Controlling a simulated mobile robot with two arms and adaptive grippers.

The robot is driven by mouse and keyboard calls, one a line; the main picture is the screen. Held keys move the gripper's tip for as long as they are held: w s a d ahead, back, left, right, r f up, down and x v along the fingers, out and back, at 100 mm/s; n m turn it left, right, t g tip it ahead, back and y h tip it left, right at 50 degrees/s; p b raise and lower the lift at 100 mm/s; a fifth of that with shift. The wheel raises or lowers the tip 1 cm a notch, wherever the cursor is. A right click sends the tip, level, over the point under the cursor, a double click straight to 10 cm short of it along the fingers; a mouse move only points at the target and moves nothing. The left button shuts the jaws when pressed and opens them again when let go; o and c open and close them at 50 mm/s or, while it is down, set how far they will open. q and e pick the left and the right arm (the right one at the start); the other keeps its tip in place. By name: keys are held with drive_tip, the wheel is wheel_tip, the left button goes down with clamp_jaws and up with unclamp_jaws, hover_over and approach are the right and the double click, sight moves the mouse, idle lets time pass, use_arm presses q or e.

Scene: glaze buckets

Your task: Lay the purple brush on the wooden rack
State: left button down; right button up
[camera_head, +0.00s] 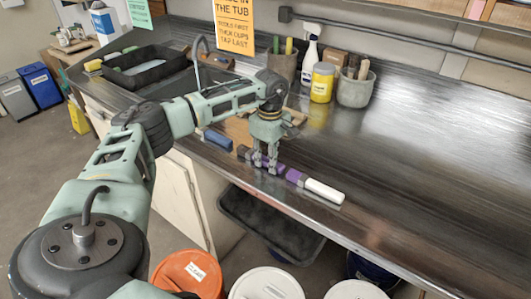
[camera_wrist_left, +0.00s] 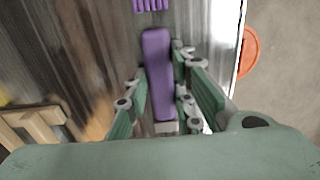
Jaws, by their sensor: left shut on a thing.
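My left gripper (camera_head: 266,163) is low over the front edge of the dark counter, pointing down. It is shut on the purple brush (camera_head: 281,169). In the left wrist view the purple brush (camera_wrist_left: 157,75) lies lengthwise between the two fingers (camera_wrist_left: 156,98). Whether the brush touches the counter I cannot tell. The wooden rack (camera_wrist_left: 32,132) shows at the lower left of the wrist view, beside the gripper. In the head view the rack (camera_head: 296,118) is partly hidden behind my left wrist. My right gripper is not in view.
A blue brush (camera_head: 217,139) lies to the left and a white-ended item (camera_head: 323,190) to the right along the counter edge. Pots, a yellow jar (camera_head: 321,83) and a spray bottle (camera_head: 309,62) stand behind. A black tray (camera_head: 148,68) is at the far left. The right counter is clear.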

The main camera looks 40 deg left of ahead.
use_arm(q)
drive_tip(key=r, duration=0.1)
drive_tip(key=r+b, duration=0.1)
drive_tip(key=r, duration=0.2)
drive_tip(key=shift+w+d+r+b, duration=0.2)
drive_tip(key=shift+d+b, duration=0.1)
drive_tip(key=shift+d, duration=0.1)
drive_tip(key=w+d+r+b, duration=0.2)
drive_tip(key=d+r, duration=0.5)
drive_tip(key=d, duration=0.4)
drive_tip(key=s+d+f+m, duration=0.1)
drive_tip(key=s+d+m, duration=0.1)
drive_tip(key=m, duration=0.1)
drive_tip(key=s+d+f+m, duration=0.2)
drive_tip(key=s+d+m, duration=0.1)
drive_tip(key=s+d+f+m, duration=0.2)
drive_tip(key=m, duration=0.1)
drive_tip(key=shift+s+d+f, duration=0.1)
drive_tip(key=shift+s+d, duration=0.05)
drive_tip(key=shift+s, duration=0.15)
drive_tip(key=s+d+f+m, duration=0.2)
drive_tip(key=s+d+m, duration=0.1)
drive_tip(key=s+m, duration=0.2)
drive_tip(key=s+d+f+m, duration=0.2)
drive_tip(key=s+d+m, duration=0.1)
drive_tip(key=s+m, duration=0.2)
drive_tip(key=shift+s, duration=1.15)
